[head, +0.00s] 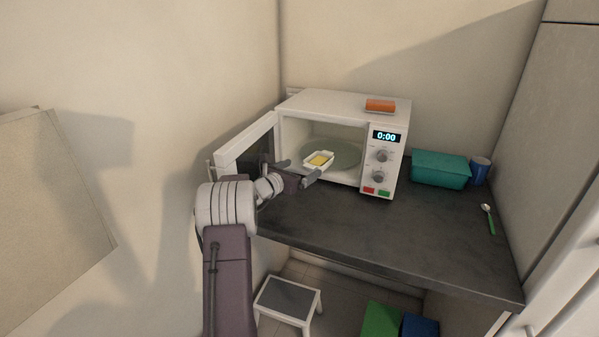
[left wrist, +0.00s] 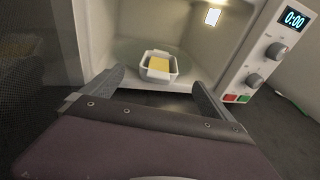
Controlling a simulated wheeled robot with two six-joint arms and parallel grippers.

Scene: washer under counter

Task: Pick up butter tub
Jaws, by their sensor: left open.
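The butter tub (head: 319,160) is a small white dish with yellow butter in it. It sits inside the open microwave (head: 343,105), at the front of the round turntable (head: 345,154). My left gripper (head: 298,169) is at the microwave's opening, just short of the tub. In the left wrist view the tub (left wrist: 158,66) lies ahead, between the lines of the two open fingers (left wrist: 156,84). The fingers look apart from it, and nothing is between them. My right gripper is not in view.
The microwave door (head: 246,146) stands open on the left, close to my left arm. An orange block (head: 380,106) lies on top of the microwave. A teal container (head: 440,172), a blue cup (head: 480,170) and a green-handled spoon (head: 489,219) are on the right. The front counter (head: 385,235) is clear.

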